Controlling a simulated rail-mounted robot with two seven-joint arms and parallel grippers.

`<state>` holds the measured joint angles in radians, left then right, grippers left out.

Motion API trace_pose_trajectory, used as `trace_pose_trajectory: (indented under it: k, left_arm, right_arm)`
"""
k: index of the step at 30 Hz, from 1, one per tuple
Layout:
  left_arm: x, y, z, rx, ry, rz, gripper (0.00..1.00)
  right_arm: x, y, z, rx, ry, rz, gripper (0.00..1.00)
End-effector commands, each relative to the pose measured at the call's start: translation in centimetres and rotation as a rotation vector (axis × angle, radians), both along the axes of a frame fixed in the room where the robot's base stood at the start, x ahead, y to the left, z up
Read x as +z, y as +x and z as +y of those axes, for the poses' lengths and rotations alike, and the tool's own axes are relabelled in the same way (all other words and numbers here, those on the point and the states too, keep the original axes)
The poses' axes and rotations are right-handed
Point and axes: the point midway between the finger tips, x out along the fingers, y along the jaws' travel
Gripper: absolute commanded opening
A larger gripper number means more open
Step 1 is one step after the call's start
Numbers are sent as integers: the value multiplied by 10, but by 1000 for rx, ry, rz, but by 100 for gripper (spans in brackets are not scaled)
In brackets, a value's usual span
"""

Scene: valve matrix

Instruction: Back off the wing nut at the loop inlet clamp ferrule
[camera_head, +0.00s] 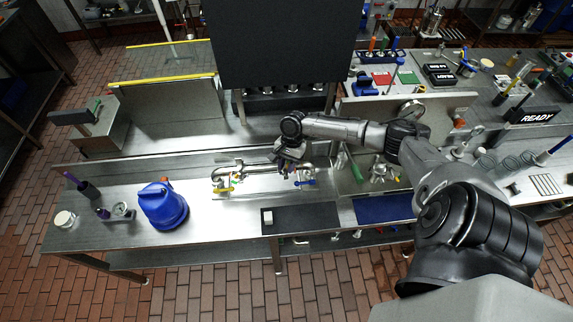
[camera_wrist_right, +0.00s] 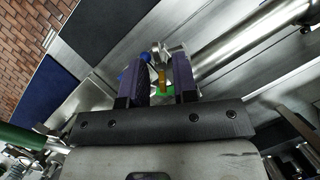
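My right gripper (camera_head: 284,166) reaches down to the right part of a steel pipe assembly (camera_head: 238,167) on the bench. In the right wrist view, its two purple-padded fingers (camera_wrist_right: 162,66) stand apart. A narrow orange piece (camera_wrist_right: 162,76) with a green part (camera_wrist_right: 166,91) below it shows in the gap, with space on both sides. A shiny metal fitting (camera_wrist_right: 168,51) lies just beyond the fingertips, beside a thick steel pipe (camera_wrist_right: 240,38). I cannot tell which piece is the wing nut; the fingers partly hide the clamp. My left gripper is not in view.
A yellow handle (camera_head: 224,190) and a blue handle (camera_head: 306,183) stick out from the pipework. A blue jug (camera_head: 163,206) stands at left. A dark mat (camera_head: 308,217) and a blue mat (camera_head: 384,208) lie along the front edge. A black panel (camera_head: 285,42) rises behind.

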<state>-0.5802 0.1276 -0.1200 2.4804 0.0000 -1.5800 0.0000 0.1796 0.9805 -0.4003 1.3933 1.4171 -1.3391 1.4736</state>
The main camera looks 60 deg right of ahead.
Motion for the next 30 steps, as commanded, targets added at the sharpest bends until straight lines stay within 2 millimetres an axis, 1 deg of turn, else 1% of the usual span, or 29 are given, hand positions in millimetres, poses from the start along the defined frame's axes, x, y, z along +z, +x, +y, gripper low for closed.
trace_pose_trajectory:
  k: [1, 8, 20, 26, 30]
  left_arm:
    - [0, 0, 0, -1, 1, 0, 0]
    - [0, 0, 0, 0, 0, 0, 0]
    - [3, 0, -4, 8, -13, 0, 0]
    - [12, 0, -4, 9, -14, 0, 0]
    - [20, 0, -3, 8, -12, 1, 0]
  right_arm:
    - [0, 0, 0, 0, 0, 0, 22]
    - [0, 0, 0, 0, 0, 0, 0]
    - [1, 0, 0, 22, 1, 1, 0]
    - [3, 1, 1, 121, 3, 1, 0]
    - [4, 2, 1, 238, 4, 0, 0]
